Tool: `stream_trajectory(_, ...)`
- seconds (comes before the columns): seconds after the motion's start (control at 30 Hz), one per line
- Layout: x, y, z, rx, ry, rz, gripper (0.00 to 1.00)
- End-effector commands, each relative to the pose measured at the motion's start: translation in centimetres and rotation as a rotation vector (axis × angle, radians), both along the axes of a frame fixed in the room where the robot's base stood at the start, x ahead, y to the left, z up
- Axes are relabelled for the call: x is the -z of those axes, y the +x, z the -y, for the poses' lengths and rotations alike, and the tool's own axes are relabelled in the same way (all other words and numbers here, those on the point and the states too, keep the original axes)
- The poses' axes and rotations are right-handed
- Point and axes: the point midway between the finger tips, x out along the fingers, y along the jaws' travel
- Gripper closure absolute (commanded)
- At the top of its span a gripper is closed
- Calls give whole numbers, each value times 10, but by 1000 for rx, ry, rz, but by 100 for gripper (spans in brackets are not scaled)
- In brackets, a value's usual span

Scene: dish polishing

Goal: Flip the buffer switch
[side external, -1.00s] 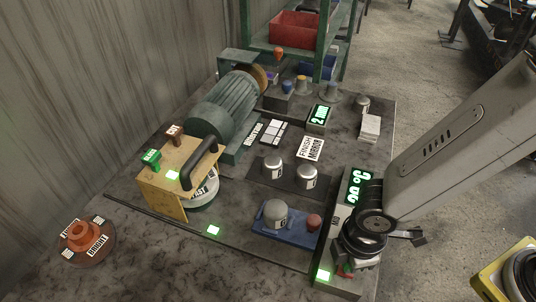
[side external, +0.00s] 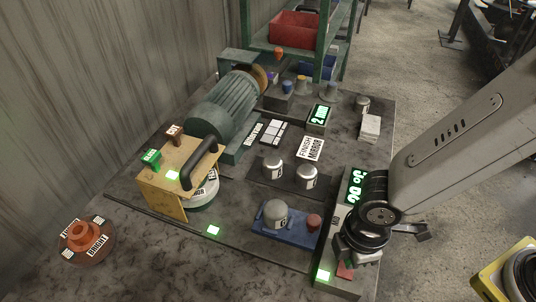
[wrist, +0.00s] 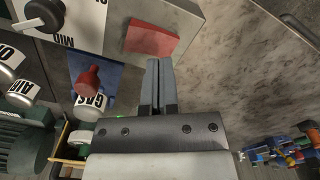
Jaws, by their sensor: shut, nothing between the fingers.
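The buffer switch appears as a red rocker on a long grey control box (side external: 323,288). In the side view the red switch (side external: 345,271) shows at the box's near end, partly covered by my gripper. In the wrist view the red switch (wrist: 151,41) lies just beyond the fingertips, slightly left of them. My gripper (wrist: 158,62) is shut, its two grey fingers together and empty. In the side view my gripper (side external: 366,258) is low over the box's near end. I cannot tell whether the fingertips touch the switch.
A blue tray (side external: 285,240) with a grey domed weight (side external: 276,213) and a red knob stands left of the box. A green motor (side external: 226,105) with a buffing wheel is farther back. A green-lit display (side external: 356,187) is on the box behind my gripper.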

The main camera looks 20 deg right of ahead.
Motion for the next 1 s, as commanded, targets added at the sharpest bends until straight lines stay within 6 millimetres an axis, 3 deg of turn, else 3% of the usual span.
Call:
stream_trajectory(0.7,-41,0,0,0,2,1,100)
stream_trajectory(1.0,-49,0,0,0,0,0,100)
